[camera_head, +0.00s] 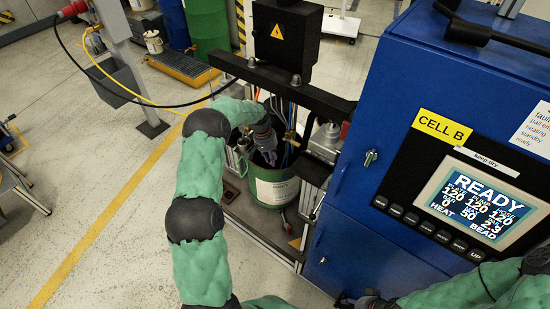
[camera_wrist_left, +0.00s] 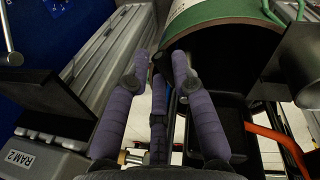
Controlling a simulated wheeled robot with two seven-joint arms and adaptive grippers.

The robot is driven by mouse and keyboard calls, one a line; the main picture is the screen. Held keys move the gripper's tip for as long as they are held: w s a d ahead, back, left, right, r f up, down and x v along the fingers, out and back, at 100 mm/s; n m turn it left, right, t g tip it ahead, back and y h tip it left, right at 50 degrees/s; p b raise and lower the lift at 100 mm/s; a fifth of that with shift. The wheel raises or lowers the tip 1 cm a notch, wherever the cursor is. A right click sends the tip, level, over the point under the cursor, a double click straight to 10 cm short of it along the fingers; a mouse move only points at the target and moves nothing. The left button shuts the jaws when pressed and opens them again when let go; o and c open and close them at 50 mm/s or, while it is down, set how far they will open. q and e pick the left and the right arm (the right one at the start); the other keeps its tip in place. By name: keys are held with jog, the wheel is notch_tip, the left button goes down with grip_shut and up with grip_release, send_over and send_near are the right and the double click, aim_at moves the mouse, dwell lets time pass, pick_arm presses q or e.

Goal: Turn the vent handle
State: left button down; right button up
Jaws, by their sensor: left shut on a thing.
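My left gripper (camera_head: 265,150) reaches down into the pump frame, at the upper rim of the green drum (camera_head: 273,188). In the left wrist view its purple-padded fingers (camera_wrist_left: 160,80) straddle a narrow dark part beside the drum (camera_wrist_left: 212,14). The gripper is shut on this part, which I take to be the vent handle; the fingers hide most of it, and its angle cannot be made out. My right gripper (camera_head: 366,301) shows only in part at the bottom edge, in front of the blue cabinet, and its fingers are unclear.
The blue cabinet (camera_head: 345,225) with a lit READY screen (camera_head: 480,203) stands close on the right. A black crossbeam (camera_head: 258,75) spans above the drum. In the wrist view, a grey housing marked RAM 2 (camera_wrist_left: 45,158) is at left and an orange bar (camera_wrist_left: 283,146) at right.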

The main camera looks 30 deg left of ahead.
pick_arm(q)
jog(key=shift+s+a+m+g, duration=0.2)
jog(key=shift+a+m, duration=0.4)
jog(key=shift+m, duration=0.55)
jog(key=shift+s+a+m+g, duration=0.1)
jog(key=shift+a+m+g, duration=0.1)
jog(key=shift+a+m, duration=0.7)
jog(key=shift+d+m, duration=0.25)
jog(key=c, duration=1)
grip_release()
jog(key=shift+a, duration=0.1)
jog(key=shift+w, duration=0.1)
jog(key=shift+r, duration=0.1)
jog(key=r, duration=0.4)
jog(key=a+r, duration=0.1)
jog(key=r, duration=0.2)
jog(key=a+r, duration=0.1)
jog(key=r, duration=0.3)
jog(key=shift+w+a+r, duration=0.1)
jog(key=shift+w+r, duration=0.05)
jog(key=shift+r, duration=0.15)
